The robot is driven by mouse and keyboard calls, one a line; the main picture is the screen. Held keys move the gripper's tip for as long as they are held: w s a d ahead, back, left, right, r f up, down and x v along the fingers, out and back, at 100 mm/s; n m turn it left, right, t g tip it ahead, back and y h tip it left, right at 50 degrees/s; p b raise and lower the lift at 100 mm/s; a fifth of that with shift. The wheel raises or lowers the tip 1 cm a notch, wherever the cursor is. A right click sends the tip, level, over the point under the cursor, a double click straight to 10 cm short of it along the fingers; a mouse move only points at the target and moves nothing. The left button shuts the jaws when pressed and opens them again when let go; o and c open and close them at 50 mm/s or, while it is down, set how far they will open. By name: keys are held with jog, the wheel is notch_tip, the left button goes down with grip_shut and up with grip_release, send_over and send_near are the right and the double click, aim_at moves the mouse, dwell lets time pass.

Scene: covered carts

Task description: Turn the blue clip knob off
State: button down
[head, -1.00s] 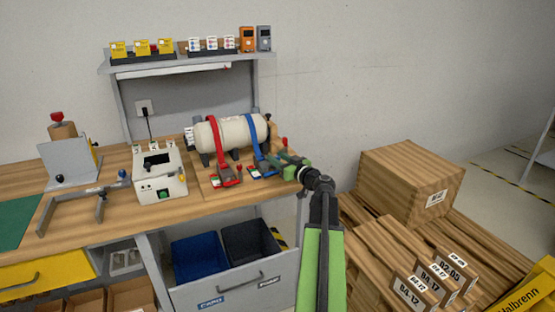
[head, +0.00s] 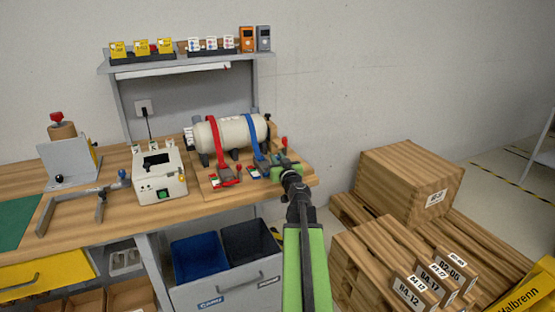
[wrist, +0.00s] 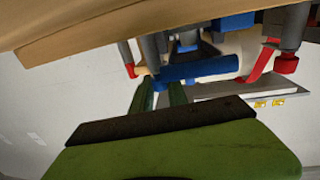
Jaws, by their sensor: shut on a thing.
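The blue clip (head: 258,167) sits at the lower end of the blue strap (head: 253,137) around a cream cylinder (head: 232,134) on the workbench. My gripper (head: 277,165) is at the right side of this clip, low over the board. In the wrist view, the fingertips (wrist: 162,92) are shut on a small blue part at the clip, which I take as its knob (wrist: 160,85). The fingers largely hide the knob, so its turned position cannot be read. The blue clip body also shows in the wrist view (wrist: 205,70).
A red clip (head: 226,176) with a red knob (head: 238,168) stands just left. A red-tipped post (head: 284,142) rises close behind my gripper. A white box device (head: 158,177) is further left. Wooden crates (head: 408,182) stand right of the bench.

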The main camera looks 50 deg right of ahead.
dwell(0.3)
jog(key=c, duration=1.3)
grip_release()
